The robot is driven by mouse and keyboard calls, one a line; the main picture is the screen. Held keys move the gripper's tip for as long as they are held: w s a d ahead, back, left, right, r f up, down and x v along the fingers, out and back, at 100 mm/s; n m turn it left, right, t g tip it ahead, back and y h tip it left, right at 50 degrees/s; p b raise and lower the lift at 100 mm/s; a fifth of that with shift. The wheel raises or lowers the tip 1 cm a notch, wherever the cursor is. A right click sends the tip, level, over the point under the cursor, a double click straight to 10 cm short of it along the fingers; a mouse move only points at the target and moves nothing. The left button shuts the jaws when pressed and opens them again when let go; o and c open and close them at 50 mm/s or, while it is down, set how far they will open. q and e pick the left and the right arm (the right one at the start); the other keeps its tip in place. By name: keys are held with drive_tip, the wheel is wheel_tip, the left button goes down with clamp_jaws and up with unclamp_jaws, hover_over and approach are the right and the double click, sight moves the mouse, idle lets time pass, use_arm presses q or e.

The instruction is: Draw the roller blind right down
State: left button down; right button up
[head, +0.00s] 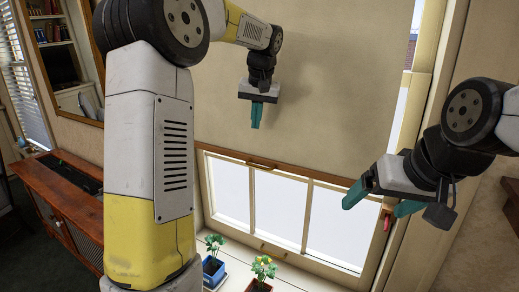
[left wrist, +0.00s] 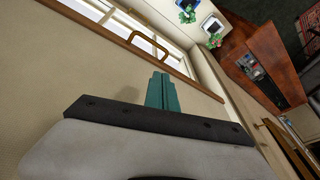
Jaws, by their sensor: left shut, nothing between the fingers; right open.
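The beige roller blind (head: 310,75) covers the upper part of the window, and its wooden bottom bar (head: 315,174) hangs partway down. A wooden loop handle (head: 261,165) sits on the bar; it also shows in the left wrist view (left wrist: 152,40). Below the bar the bright window panes (head: 275,205) are uncovered. My left gripper (head: 256,122) is shut and empty in front of the blind cloth, above the handle and apart from it. Its closed teal fingers show in the left wrist view (left wrist: 161,92). My right gripper (head: 374,203) is open at the window's right side, near the bar's right end.
Potted plants, one in a blue pot (head: 213,268) and one in a reddish pot (head: 262,275), stand on the sill below. A small red object (head: 387,222) shows beside my right gripper. A wooden cabinet (head: 70,205) and a framed mirror (head: 65,50) are at left.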

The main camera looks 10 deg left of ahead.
sight(249, 163)
use_arm(q)
drive_tip(key=x, duration=0.4)
drive_tip(key=s+x, duration=0.1)
drive_tip(key=x, duration=0.4)
drive_tip(key=a+x, duration=0.1)
drive_tip(key=x, duration=0.3)
drive_tip(key=shift+f, duration=0.45)
